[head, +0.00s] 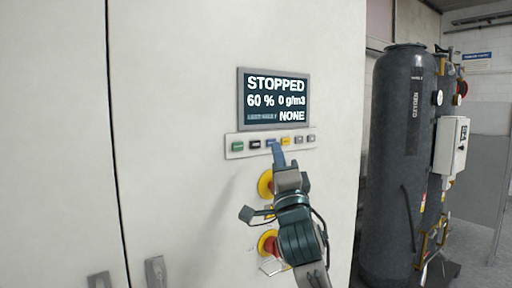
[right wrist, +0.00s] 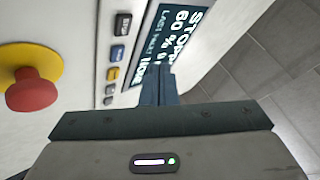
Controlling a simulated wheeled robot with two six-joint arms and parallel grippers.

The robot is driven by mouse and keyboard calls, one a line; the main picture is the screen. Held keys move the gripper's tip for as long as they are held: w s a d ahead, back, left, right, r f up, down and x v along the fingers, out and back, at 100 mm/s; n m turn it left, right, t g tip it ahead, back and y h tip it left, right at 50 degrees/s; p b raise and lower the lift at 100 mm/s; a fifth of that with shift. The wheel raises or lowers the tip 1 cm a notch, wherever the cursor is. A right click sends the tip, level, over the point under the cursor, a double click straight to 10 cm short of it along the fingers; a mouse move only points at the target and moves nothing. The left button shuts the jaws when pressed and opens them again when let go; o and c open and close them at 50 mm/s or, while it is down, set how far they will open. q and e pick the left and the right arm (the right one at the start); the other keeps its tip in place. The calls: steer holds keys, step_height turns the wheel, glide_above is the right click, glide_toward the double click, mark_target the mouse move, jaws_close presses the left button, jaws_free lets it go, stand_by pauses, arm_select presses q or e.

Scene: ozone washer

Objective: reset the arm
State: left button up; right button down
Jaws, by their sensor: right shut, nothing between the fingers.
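My right gripper (head: 277,150) is shut and empty, its fingertips in front of the button row on the white cabinet. In the right wrist view its closed fingers (right wrist: 156,82) point toward the panel, beside the display. I cannot tell whether the tips touch a button. The display (head: 274,98) reads "STOPPED", "60 %", "0 g/m3" and "NONE". Below it, the button strip (head: 236,147) holds a green button, several dark or grey ones and a yellow one. My right arm comes up from the bottom of the head view. My left gripper is not in view.
A red and yellow emergency stop (head: 267,243) sits below the strip, partly behind my arm; another yellow-ringed knob (head: 265,184) is above it. Cabinet handles (head: 155,271) stand at the lower left. A large dark tank (head: 392,170) stands to the right of the cabinet.

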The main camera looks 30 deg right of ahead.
steer(key=shift+f, duration=0.1)
stand_by(0.6)
step_height(320, 180, down, 34)
steer(key=s+a+n+g+y, duration=0.2)
steer(key=a+n+g+y, duration=0.15)
steer(key=n+g, duration=0.6)
steer(key=s+a+f+n+g+y, duration=0.1)
steer(key=s+f+n+g, duration=0.15)
steer(key=s+f, duration=0.35)
steer(key=s+a+f+n+g+y, duration=0.1)
steer(key=s+f+n+g, duration=0.2)
steer(key=f, duration=0.6)
steer(key=s+a+f+n+g+y, duration=0.1)
steer(key=s+a+f+n+g, duration=0.3)
steer(key=s, duration=0.6)
steer(key=s+d+f+n+g+y, duration=0.1)
steer(key=s+f+g, duration=0.1)
steer(key=s+f, duration=0.6)
step_height(320, 180, down, 29)
steer(key=s+d+g, duration=0.1)
steer(key=d+g, duration=0.1)
steer(key=d, duration=0.1)
steer(key=s+f, duration=1.8)
steer(key=f, duration=0.1)
steer(key=shift+s+d+f+g, duration=0.25)
steer(key=shift+s+d+g, duration=0.15)
